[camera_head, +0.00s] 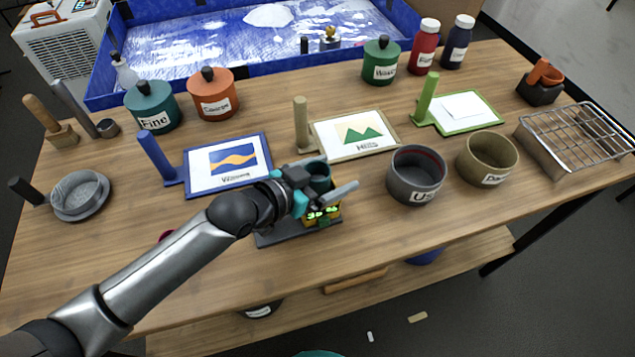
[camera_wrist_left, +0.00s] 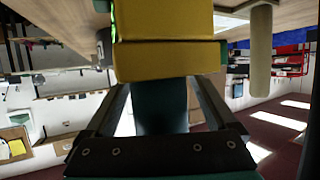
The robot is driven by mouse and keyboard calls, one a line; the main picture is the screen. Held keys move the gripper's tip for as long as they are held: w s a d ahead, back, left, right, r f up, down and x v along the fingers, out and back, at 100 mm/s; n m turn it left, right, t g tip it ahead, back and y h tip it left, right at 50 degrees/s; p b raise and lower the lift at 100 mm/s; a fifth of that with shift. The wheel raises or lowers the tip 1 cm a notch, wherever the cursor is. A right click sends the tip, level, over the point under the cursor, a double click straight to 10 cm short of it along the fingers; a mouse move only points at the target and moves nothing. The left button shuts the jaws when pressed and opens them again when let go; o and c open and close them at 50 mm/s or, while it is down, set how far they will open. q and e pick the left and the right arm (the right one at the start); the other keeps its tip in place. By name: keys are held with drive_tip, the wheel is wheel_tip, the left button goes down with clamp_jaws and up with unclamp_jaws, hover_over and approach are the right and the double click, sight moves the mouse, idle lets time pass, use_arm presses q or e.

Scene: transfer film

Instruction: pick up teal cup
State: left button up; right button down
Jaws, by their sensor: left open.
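The teal cup (camera_head: 319,184) stands on a dark scale (camera_head: 280,234) with a yellow front and a lit green display, near the table's front middle. My left gripper (camera_head: 328,177) reaches in from the left, its open fingers on either side of the cup. In the left wrist view, the dark teal cup (camera_wrist_left: 160,108) shows between the two spread fingers (camera_wrist_left: 162,100), below the yellow scale body (camera_wrist_left: 165,60). I cannot tell whether a finger touches the cup. The gripper and wrist hide part of the cup. My right gripper is not in view.
A grey bowl (camera_head: 415,178) and an olive bowl (camera_head: 487,160) stand right of the scale. Framed cards with blue (camera_head: 228,185), beige (camera_head: 352,148) and green (camera_head: 466,124) edges lie behind. A wire rack (camera_head: 577,132) is far right. The front right tabletop is clear.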

use_arm(q)
drive_tip(key=c, duration=1.4)
clamp_jaws()
